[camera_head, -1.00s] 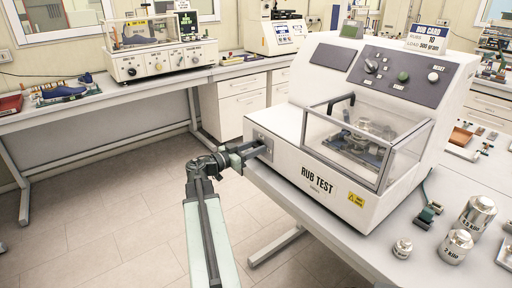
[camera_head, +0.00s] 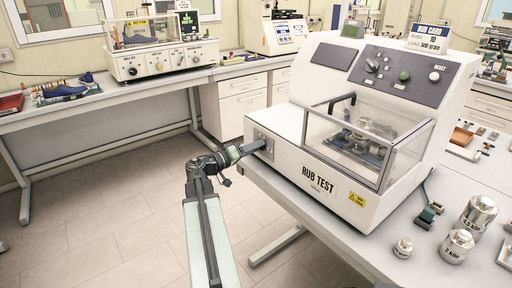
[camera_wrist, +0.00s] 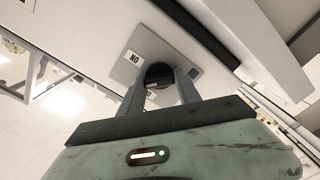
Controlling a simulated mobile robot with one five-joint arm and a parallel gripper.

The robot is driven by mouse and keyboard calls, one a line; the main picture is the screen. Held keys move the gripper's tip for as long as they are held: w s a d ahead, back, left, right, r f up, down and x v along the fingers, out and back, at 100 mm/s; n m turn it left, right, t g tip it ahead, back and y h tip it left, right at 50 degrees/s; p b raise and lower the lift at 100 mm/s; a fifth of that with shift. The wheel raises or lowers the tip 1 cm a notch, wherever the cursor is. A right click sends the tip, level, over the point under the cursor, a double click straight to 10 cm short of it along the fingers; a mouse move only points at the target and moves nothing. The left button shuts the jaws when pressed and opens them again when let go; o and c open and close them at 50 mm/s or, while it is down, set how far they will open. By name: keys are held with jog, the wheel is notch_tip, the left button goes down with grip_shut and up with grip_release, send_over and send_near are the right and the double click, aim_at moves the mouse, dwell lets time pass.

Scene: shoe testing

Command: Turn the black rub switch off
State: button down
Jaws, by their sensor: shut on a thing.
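The rub test machine (camera_head: 290,160) is a white box on the table with a clear guard. On its left side a grey plate (camera_wrist: 190,55) carries the black rub switch (camera_wrist: 158,72), a round black knob seen in the wrist view. A label reading ON, upside down in that view, sits beside the knob. A second label is partly hidden by my fingers. My gripper (camera_wrist: 160,88) is shut on the knob, with one finger on each side. In the head view my gripper (camera_head: 258,146) reaches the machine's left side, and the knob is hidden there.
The clear guard (camera_head: 370,140) covers the machine's front. Metal weights (camera_head: 457,246) and a small green device (camera_head: 428,214) stand on the table at right. Another bench with instruments (camera_head: 160,52) is at back left. The floor left of my arm is clear.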

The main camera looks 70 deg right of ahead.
jog(key=n, duration=0.4)
jog(key=shift+f+n, duration=0.1)
jog(key=shift+n, duration=2.1)
jog(key=c, duration=0.9)
grip_release()
jog(key=shift+a, duration=0.1)
jog(key=v, duration=0.7)
jog(key=shift+w+a, duration=0.25)
jog(key=shift+a, duration=0.05)
